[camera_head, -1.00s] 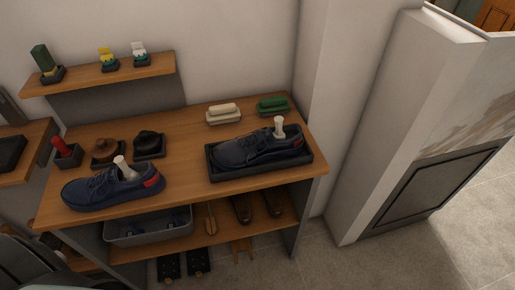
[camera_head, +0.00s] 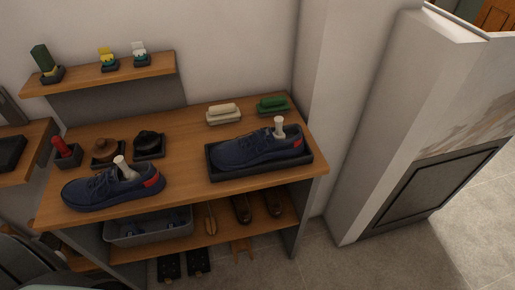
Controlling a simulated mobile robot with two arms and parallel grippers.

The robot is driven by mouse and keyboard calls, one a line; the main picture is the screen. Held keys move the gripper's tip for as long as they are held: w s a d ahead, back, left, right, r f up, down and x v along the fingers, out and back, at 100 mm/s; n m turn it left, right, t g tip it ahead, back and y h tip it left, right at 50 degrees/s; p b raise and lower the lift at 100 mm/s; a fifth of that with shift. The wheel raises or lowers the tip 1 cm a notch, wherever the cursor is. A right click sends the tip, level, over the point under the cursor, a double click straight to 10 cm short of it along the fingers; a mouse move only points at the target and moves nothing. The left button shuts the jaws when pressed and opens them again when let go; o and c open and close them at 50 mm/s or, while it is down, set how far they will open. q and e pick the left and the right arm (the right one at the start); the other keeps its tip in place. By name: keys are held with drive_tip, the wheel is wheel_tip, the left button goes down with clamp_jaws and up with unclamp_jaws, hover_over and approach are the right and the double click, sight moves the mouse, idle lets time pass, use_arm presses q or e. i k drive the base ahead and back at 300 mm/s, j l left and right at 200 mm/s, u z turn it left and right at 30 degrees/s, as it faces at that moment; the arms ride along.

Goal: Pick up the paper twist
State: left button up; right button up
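Two white pieces that look like paper twists show. One paper twist (camera_head: 279,126) stands upright in the opening of the right navy shoe (camera_head: 245,152), which sits in a black tray (camera_head: 216,174). The other paper twist (camera_head: 122,167) leans out of the opening of the left navy shoe (camera_head: 95,190), which stands directly on the bench top (camera_head: 184,148). The lower ends of both twists are hidden inside the shoes. Neither of my grippers is in view.
Behind the shoes lie a cream brush (camera_head: 223,114), a green brush (camera_head: 272,104), brown and black items in trays and a red-handled tool (camera_head: 60,147). A small wall shelf (camera_head: 130,75) hangs above. A grey bin (camera_head: 150,230) stands below. Bare bench top lies between the shoes.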

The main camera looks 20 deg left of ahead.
sight(130, 174)
drive_tip(key=u, duration=1.45)
